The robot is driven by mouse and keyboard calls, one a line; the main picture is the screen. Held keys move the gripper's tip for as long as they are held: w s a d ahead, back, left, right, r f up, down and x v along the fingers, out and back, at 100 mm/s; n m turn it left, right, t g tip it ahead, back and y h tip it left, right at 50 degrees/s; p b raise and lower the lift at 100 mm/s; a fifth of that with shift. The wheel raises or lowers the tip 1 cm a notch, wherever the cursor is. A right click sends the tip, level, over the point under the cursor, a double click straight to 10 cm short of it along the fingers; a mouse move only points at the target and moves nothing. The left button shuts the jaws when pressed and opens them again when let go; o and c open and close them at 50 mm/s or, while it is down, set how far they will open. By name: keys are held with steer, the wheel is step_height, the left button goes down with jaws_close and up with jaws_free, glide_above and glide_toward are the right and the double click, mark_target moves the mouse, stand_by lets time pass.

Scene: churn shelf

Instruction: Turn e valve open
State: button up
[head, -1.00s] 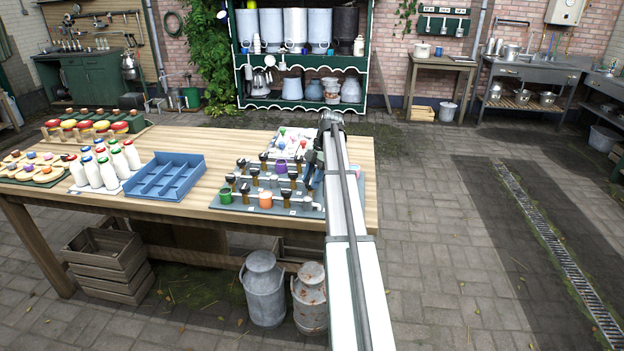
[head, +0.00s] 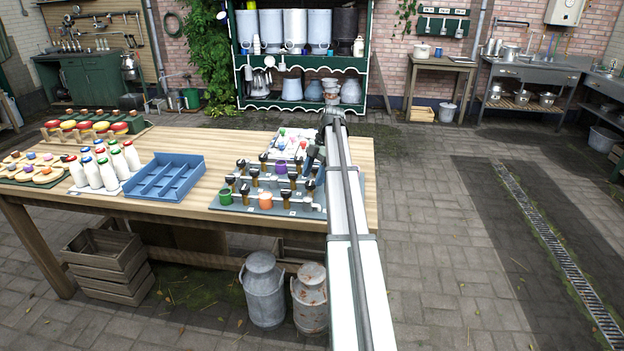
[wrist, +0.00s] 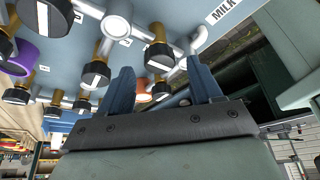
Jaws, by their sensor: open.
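A valve board (head: 232,206) lies on the wooden table. It carries pale pipes and several brass valves with black, white-striped handles. My gripper (head: 311,158) is over the right side of the board, small and partly hidden by my arm. In the wrist view my gripper (wrist: 163,82) is open, its two blue fingers apart with nothing held. One valve handle (wrist: 157,57) shows between the fingertips in the picture; contact cannot be told. Another handle (wrist: 96,74) is just left of the left finger. Small white tags sit by the valves; their letters are too small to read, so valve e cannot be identified.
Green, purple and orange cups (head: 265,200) stand among the valves. A blue divided tray (head: 165,178) and several milk bottles (head: 108,165) stand left of the board. A "MILK" label (wrist: 228,9) shows in the wrist view. Milk churns (head: 262,290) stand below the table front.

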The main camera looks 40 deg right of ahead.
steer(key=v, duration=0.5)
steer(key=shift+r, duration=0.15)
